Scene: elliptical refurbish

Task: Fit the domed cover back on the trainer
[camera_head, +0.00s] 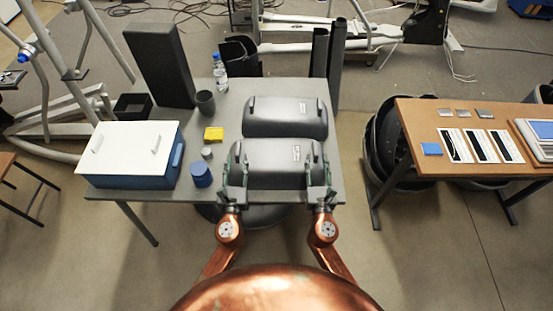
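Two grey domed covers lie on the grey table. The front domed cover (276,160) sits near the table's front edge, with a small label at its right. The rear domed cover (285,117) lies just behind it and looks alike. My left gripper (234,176) is at the front cover's left end. My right gripper (322,176) is at its right end. The fingers overlap the cover's ends, so I cannot tell whether they are shut on it. I cannot tell which of the metal frames around the table is the trainer.
A brown table (420,115) is at right. White frame parts (320,47) lie behind.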

